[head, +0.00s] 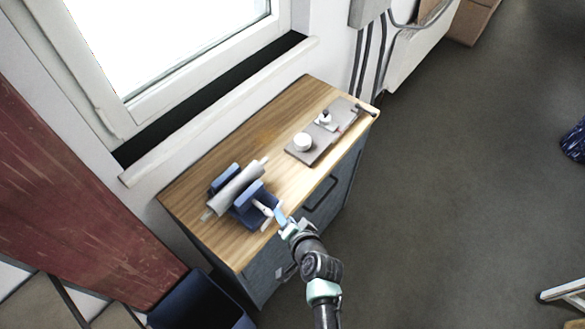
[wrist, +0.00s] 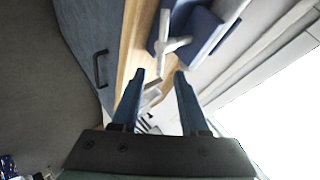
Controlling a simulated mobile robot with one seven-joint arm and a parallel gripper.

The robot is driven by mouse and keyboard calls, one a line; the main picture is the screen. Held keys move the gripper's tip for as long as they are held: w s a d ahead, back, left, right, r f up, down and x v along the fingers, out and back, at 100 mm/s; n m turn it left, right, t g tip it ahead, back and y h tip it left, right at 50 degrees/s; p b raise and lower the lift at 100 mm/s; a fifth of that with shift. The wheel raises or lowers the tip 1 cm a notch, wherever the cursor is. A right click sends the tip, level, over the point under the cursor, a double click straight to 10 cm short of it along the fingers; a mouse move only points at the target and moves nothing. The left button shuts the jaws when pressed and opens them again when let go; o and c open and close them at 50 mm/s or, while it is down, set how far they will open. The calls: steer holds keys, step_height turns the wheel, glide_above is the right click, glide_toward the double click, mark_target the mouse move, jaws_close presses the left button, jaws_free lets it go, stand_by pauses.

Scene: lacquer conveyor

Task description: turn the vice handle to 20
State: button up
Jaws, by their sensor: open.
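The blue vice (head: 251,210) stands on the near left part of the wooden cabinet top, with a grey cylinder (head: 236,188) lying between its jaws. The pale vice handle (head: 263,209) sticks out from its front, towards the cabinet's front edge. My gripper (head: 281,216) is right beside the handle. In the wrist view, my gripper (wrist: 158,74) has its two blue fingers apart with nothing between them. The handle (wrist: 173,45) shows just beyond the fingertips, in front of the blue vice (wrist: 201,30). No scale or number on it can be read.
A grey plate (head: 318,147) with a white round knob (head: 303,142) and smaller fittings lies on the right part of the cabinet top (head: 283,116). A dark bin (head: 200,303) stands at the lower left. A window is behind.

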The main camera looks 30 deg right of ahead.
steer(key=shift+v, duration=2.85)
